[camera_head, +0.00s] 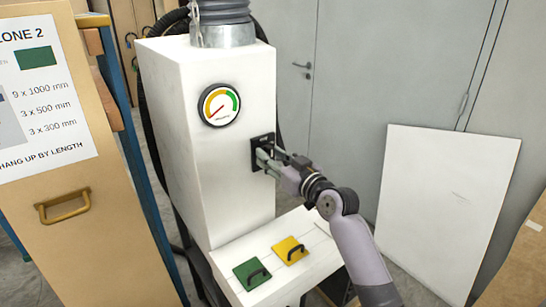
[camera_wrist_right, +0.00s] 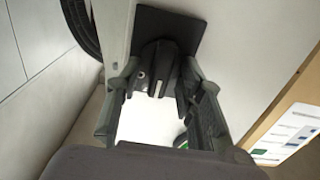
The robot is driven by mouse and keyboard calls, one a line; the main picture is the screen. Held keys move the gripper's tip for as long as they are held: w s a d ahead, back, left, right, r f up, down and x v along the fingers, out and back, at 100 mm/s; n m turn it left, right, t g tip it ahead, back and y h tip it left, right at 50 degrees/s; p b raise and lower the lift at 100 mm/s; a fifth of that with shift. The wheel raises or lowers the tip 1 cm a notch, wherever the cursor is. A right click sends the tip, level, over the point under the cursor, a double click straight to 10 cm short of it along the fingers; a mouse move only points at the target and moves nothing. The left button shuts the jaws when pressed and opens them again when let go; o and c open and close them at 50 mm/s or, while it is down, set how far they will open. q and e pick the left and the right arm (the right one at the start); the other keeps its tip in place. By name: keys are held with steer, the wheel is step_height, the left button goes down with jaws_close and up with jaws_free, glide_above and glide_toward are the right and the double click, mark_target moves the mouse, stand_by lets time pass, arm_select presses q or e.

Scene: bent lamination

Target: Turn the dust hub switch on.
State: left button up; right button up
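The dust hub (camera_head: 190,165) is a tall white cabinet with a round gauge (camera_head: 219,105), whose needle points to the lower left. Its switch is on a black plate (camera_head: 256,154) on the front, partly hidden by my right gripper (camera_head: 264,158). In the right wrist view the black plate (camera_wrist_right: 188,22) carries a dark protruding switch part (camera_wrist_right: 158,68). My right gripper (camera_wrist_right: 160,98) has its fingers apart, one on each side of that part; contact cannot be told. The switch position is unclear. My left gripper is not in view.
A white ledge (camera_head: 226,259) below holds a green pad (camera_head: 252,274) and a yellow pad (camera_head: 290,249) with black handles. A wooden cabinet (camera_head: 110,235) stands at left. A white panel (camera_head: 440,205) leans against the grey wall at right.

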jaws_close()
stand_by(0.3)
steer(key=shift+m, duration=0.4)
steer(key=m+p, duration=0.2)
steer(key=m, duration=0.2)
steer(key=shift+w+d+m, duration=0.1)
steer(key=shift+d+m, duration=0.05)
steer(key=shift+m, duration=0.25)
steer(key=shift+d+f+m+p, duration=0.15)
steer(key=shift+m+p, duration=1.15)
steer(key=shift+m, duration=1.9)
jaws_free()
